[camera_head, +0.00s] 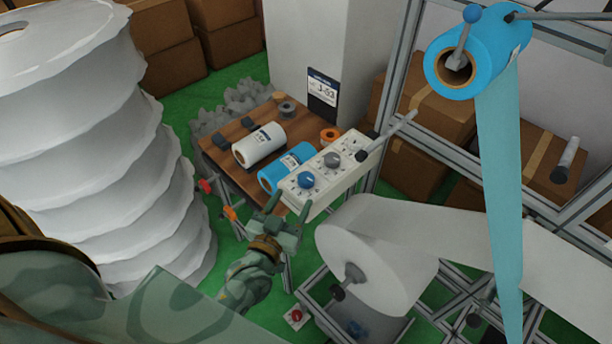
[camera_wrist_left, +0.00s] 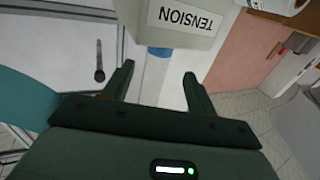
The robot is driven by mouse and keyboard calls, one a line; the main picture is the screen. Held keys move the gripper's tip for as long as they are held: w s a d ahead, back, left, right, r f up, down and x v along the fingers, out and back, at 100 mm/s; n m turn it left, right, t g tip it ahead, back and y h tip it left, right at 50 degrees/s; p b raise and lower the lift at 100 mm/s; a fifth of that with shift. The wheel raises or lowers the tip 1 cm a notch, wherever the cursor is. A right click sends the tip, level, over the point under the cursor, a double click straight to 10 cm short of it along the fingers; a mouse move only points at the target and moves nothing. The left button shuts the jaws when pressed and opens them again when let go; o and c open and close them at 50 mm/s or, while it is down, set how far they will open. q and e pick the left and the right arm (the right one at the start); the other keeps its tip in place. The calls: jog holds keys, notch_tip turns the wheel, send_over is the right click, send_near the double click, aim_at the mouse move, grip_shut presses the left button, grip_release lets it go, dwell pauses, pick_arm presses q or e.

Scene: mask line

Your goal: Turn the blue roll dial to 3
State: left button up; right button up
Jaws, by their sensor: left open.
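The blue roll dial (camera_head: 306,180) is a round blue knob at the near end of the white control panel (camera_head: 303,200). Its pointer and the numbers are too small to read. My left gripper (camera_head: 287,205) is open just in front of the panel's near end, close to the blue dial. In the left wrist view, its two fingers (camera_wrist_left: 160,80) are apart. Past them are the panel's edge with an upside-down TENSION label (camera_wrist_left: 186,18) and a pale cylinder with a blue band (camera_wrist_left: 158,52); I cannot tell whether this is the dial. My right gripper is not in view.
A grey dial (camera_head: 332,160) sits farther along the panel. A white roll (camera_head: 259,145) and a blue roll (camera_head: 270,177) lie on the wooden table (camera_head: 222,162) behind. A large white roll (camera_head: 365,262) stands to the right, and a tall white stack (camera_head: 90,130) to the left.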

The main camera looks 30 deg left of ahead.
aim_at(303, 183)
pick_arm(q)
jog(key=w, duration=0.9)
jog(key=shift+a, duration=0.25)
jog(key=shift+s, duration=0.1)
jog(key=c, duration=1)
